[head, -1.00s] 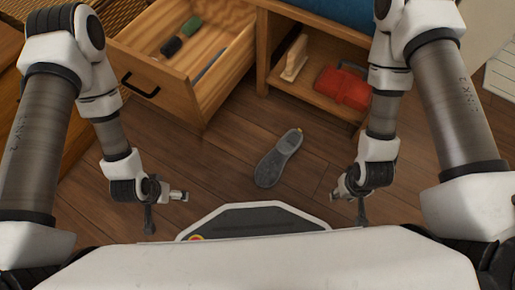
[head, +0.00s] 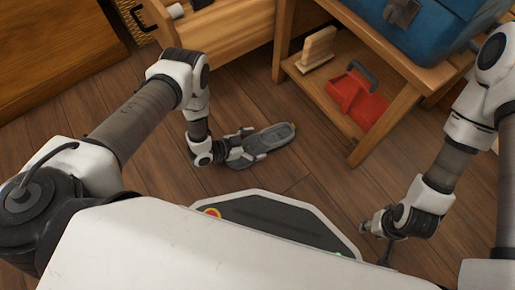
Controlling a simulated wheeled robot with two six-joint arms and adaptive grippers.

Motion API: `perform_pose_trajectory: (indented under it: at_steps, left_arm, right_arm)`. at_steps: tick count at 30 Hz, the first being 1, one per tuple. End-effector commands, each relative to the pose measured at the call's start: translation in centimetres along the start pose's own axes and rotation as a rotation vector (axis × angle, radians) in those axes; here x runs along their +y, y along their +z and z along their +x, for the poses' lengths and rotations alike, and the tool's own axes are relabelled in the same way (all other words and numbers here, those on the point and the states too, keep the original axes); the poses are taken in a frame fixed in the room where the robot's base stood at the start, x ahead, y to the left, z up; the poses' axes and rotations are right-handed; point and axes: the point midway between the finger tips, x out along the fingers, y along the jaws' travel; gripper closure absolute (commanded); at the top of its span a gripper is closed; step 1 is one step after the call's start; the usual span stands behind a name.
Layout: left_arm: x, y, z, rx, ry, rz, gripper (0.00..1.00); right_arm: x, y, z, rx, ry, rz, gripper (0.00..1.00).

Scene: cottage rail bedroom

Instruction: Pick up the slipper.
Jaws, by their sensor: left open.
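The grey slipper (head: 272,138) lies on the wooden floor in front of the open drawer and the low shelf. Its far right end shows clear, and its near left end is partly hidden by my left gripper (head: 243,148). The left gripper is open and right at the slipper's left end; I cannot tell whether the fingers touch it. My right gripper (head: 376,240) hangs over the floor at the lower right, away from the slipper; its fingers are too small and dark to judge.
A low wooden shelf (head: 366,148) holds a red caddy (head: 355,97) and a wooden block-like brush (head: 318,48). A blue case (head: 425,30) stands on top. The open drawer (head: 225,35) is at the upper left. Bare floor (head: 300,185) lies around the slipper.

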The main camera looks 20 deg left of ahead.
Motion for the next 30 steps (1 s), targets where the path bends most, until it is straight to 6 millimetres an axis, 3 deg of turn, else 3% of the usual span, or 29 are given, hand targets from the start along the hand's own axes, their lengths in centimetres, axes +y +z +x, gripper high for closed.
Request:
perform_pose_trajectory:
  at_steps: [4,9,21,30]
  left_arm:
    - [0.0,-0.1,-0.1,-0.001,-0.001,-0.001,0.04]
    - [0.0,-0.1,-0.1,-0.001,0.0,-0.001,0.63]
    - [0.0,-0.4,-0.3,-0.002,0.0,-0.001,0.64]
    - [0.0,-3.9,-2.0,-0.001,0.0,-0.001,0.64]
  right_arm:
    - [0.0,-0.1,-0.2,0.001,0.0,0.0,0.6]
    - [0.0,0.0,-0.2,0.001,0.0,0.0,0.6]
    - [0.0,0.0,-0.5,0.0,0.0,0.0,0.6]
    - [-0.1,0.1,-3.6,-0.003,-0.001,-0.006,0.6]
